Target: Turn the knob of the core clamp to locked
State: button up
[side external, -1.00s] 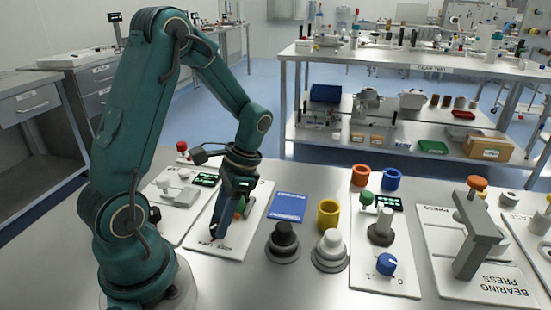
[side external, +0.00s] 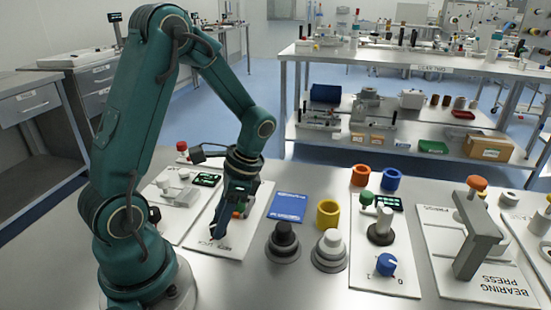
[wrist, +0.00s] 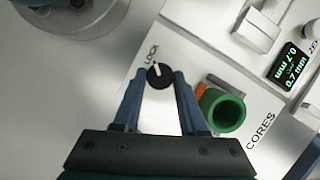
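The core clamp's knob is a small black round knob (wrist: 159,76) with a white pointer that has a red mark, seen in the wrist view. The word LOCK is printed beside it, and the pointer slants up toward that side. My gripper (wrist: 160,80) has its blue fingers apart, one on each side of the knob. I cannot tell whether they touch it. In the side external view my gripper (side external: 220,228) is low over the white clamp board (side external: 258,212), and the knob is hidden there. A green core (wrist: 222,110) stands right of the fingers.
An orange part (wrist: 201,89) lies close to the right finger. A green-lit display (wrist: 289,68) is at upper right. In the side external view, a blue card (side external: 288,207), a yellow ring (side external: 328,214) and a black stepped piece (side external: 283,240) are right of the board.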

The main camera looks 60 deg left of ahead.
jog(key=o, duration=0.4)
jog(key=shift+c, duration=0.2)
jog(key=shift+r, duration=0.1)
jog(key=shift+v, duration=2.5)
jog(key=shift+w, duration=0.1)
